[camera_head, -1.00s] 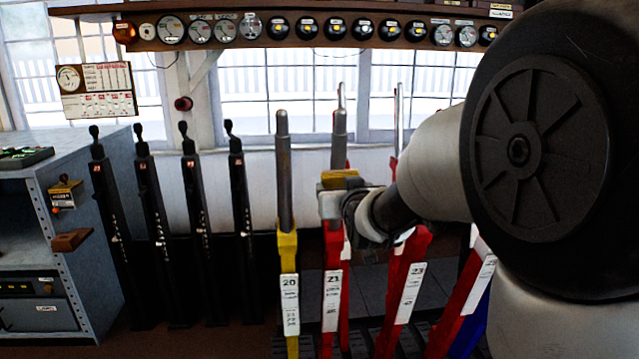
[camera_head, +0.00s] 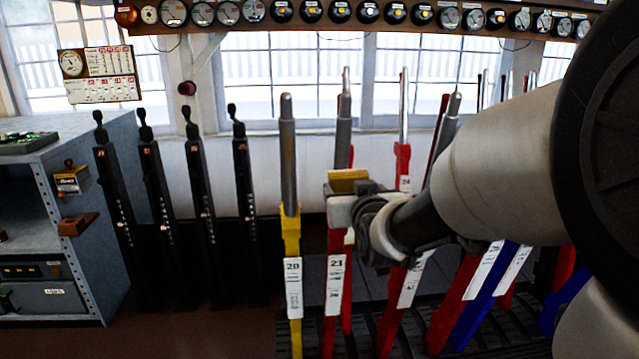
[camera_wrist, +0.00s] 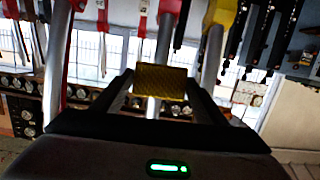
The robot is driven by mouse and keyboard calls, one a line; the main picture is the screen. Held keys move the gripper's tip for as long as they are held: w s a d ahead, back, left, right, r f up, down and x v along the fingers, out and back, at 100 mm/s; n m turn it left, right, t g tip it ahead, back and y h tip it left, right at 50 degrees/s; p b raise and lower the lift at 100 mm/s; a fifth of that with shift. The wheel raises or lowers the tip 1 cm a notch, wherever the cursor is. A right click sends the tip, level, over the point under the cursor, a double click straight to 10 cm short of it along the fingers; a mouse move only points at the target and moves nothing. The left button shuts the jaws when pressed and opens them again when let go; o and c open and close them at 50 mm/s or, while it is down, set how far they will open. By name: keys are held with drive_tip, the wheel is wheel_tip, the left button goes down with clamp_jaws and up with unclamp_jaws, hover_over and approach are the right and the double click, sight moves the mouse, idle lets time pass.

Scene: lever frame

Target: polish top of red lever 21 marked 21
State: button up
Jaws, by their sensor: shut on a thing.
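Red lever 21 (camera_head: 336,242) stands upright with a white plate marked 21. Its bare steel handle (camera_head: 344,135) rises behind my gripper. My gripper (camera_head: 347,190) is shut on a small yellow block (camera_head: 348,181), and its jaws hide the lower end of the handle. In the wrist view the yellow block (camera_wrist: 162,82) sits between the two fingertips, with a steel handle (camera_wrist: 163,45) behind it. The block is well below the handle's top. I cannot tell whether it touches the handle.
Yellow lever 20 (camera_head: 291,235) stands close on the left. Red lever 23 (camera_head: 398,310) and more red and blue levers crowd the right, partly behind my arm. Several black levers (camera_head: 200,180) stand farther left beside a grey cabinet (camera_head: 90,190). A gauge shelf (camera_head: 330,14) runs above.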

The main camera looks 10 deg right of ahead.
sight(347, 174)
drive_tip(key=shift+s, duration=0.25)
drive_tip(key=s, duration=0.2)
drive_tip(key=shift+s+f, duration=0.3)
drive_tip(key=shift+s, duration=0.05)
idle(0.5)
drive_tip(key=shift+w+r, duration=0.25)
drive_tip(key=shift+w, duration=0.85)
drive_tip(key=shift+w+r, duration=0.2)
drive_tip(key=shift+w, duration=0.95)
drive_tip(key=shift+w+r, duration=0.25)
drive_tip(key=shift+w, duration=0.85)
drive_tip(key=shift+w+r, duration=0.2)
drive_tip(key=shift+w, duration=0.8)
drive_tip(key=shift+s+r+p, duration=0.25)
drive_tip(key=shift+r+p, duration=0.2)
drive_tip(key=shift+r, duration=0.55)
drive_tip(key=shift+s+r+p, duration=0.25)
drive_tip(key=shift+r+p, duration=0.15)
drive_tip(key=shift+r, duration=0.55)
